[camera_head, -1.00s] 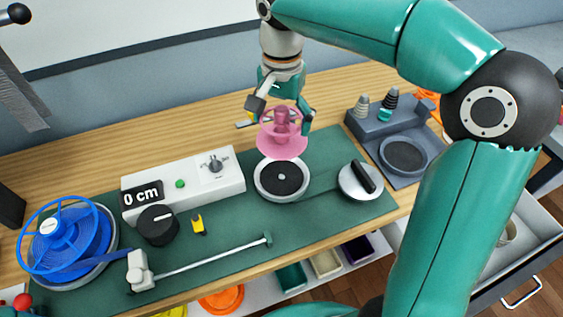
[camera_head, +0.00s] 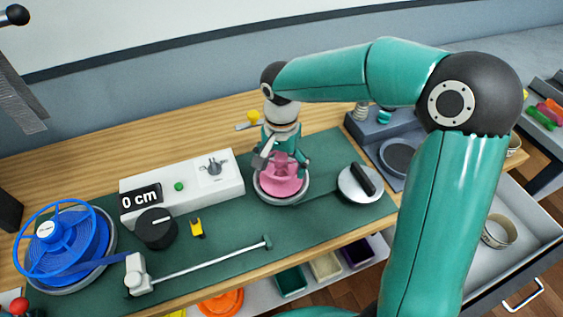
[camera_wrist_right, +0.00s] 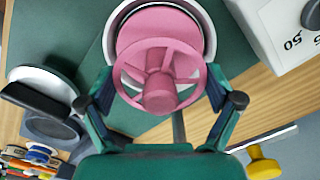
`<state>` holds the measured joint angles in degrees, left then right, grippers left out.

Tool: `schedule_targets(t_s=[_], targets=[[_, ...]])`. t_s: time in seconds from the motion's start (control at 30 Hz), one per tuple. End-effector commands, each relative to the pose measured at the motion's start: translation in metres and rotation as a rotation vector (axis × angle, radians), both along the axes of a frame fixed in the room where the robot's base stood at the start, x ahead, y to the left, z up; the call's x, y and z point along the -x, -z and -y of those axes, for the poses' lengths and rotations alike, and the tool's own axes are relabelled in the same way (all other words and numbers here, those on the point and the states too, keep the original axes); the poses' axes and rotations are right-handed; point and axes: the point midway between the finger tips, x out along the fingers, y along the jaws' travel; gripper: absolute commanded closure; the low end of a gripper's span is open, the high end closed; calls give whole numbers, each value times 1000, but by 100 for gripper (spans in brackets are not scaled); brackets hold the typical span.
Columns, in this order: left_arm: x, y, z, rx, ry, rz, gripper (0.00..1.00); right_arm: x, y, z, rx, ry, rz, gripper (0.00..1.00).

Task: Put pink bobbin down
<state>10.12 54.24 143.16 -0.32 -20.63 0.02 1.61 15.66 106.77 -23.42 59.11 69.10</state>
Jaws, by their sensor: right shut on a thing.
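The pink bobbin (camera_head: 283,184) sits at the round white-rimmed turntable (camera_head: 263,197) on the green mat, inside or just over its rim; I cannot tell whether it touches the plate. My right gripper (camera_head: 283,162) is above it with its fingers around its upper part, shut on it. In the right wrist view the bobbin (camera_wrist_right: 160,65) shows its spoked top flange and hub between the fingers of my right gripper (camera_wrist_right: 160,98). The turntable's white rim (camera_wrist_right: 209,35) shows behind it. My left gripper is not in view.
A white box reading "0 cm" (camera_head: 222,186) stands left of the turntable. A blue spool (camera_head: 65,245) stands at far left, with a rod (camera_head: 205,265) in front. A round lid with a black handle (camera_head: 360,185) lies just right of the turntable. Green mat (camera_head: 318,217) is free in front.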

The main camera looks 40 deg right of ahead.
Motion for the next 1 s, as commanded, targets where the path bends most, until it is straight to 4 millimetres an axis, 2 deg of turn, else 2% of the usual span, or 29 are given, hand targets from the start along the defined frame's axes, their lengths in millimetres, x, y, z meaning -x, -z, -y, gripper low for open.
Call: schedule_targets(t_s=[0.07,0.1,0.13,0.47,0.63,0.77,1.0], targets=[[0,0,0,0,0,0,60,0,0,0,0,0,0,49],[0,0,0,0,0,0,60,0,0,0,1,0,-1,3],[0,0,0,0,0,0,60,0,0,0,1,0,-1,0],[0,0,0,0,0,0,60,0,-1,0,0,0,0,0],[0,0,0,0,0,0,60,-1,-11,0,0,0,2,0],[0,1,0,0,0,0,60,-1,-31,0,-1,0,3,0],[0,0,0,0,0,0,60,-1,-81,-1,-2,0,5,0]])
